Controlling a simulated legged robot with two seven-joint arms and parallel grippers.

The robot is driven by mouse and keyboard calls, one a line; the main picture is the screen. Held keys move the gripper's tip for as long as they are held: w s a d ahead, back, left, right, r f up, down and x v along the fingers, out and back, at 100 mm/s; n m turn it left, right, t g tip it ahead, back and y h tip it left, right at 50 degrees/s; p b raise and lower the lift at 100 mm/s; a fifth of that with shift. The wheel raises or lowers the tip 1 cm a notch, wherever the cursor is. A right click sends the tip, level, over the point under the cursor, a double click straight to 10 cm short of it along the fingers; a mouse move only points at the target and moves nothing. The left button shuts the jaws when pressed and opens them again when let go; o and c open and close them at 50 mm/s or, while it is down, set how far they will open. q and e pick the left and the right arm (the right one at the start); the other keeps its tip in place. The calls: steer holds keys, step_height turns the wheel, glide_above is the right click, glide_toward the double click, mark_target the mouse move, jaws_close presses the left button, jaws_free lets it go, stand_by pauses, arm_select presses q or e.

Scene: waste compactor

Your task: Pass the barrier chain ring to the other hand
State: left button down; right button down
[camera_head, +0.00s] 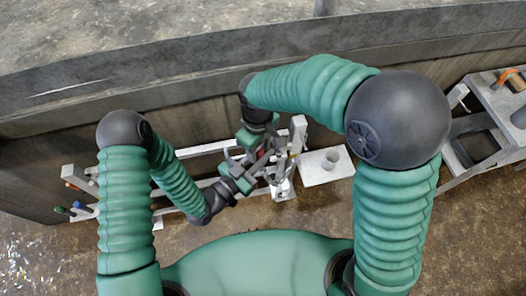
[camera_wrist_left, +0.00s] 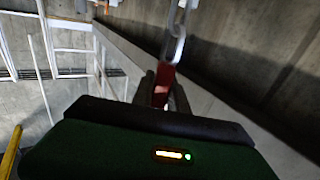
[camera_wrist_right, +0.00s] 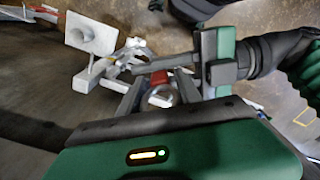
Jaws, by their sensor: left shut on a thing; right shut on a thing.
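The barrier chain ring shows as a red piece with a pale metal loop (camera_wrist_right: 162,94) between my right gripper's fingers in the right wrist view. In the left wrist view a red piece (camera_wrist_left: 163,86) sits between my left gripper's fingers (camera_wrist_left: 165,95), with a pale chain link (camera_wrist_left: 177,40) running up from it. My right gripper (camera_wrist_right: 160,95) is shut on the ring. My left gripper (camera_wrist_right: 145,66) reaches in from the right of that view, also shut on the ring. In the head view both grippers meet at the centre, and the ring is mostly hidden there.
A white plate with a grey cup (camera_head: 337,158) stands right of the grippers, above the floor. A pale rail frame (camera_head: 205,150) runs behind my left arm along the dark wall (camera_head: 40,150). A grey bench (camera_head: 490,120) with tools stands at the far right.

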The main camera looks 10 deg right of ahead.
steer(key=shift+w+r, duration=0.1)
steer(key=shift+w, duration=0.05)
steer(key=c, duration=0.7)
jaws_free()
steer(key=shift+c, duration=0.2)
step_height(320, 180, up, 12)
steer(key=shift+f, duration=0.2)
steer(key=w+d+f+m+t, duration=0.1)
steer(key=w+d+f+m, duration=0.1)
steer(key=w+d, duration=0.25)
steer(key=s+d+f+m+t, duration=0.1)
steer(key=s+d+f+m, duration=0.5)
steer(key=s+d+f, duration=0.3)
steer(key=s+d, duration=0.1)
steer(key=s, duration=0.2)
steer(key=shift+s+f+t, duration=0.15)
steer(key=shift+f+t, duration=0.15)
steer(key=shift+f, duration=0.1)
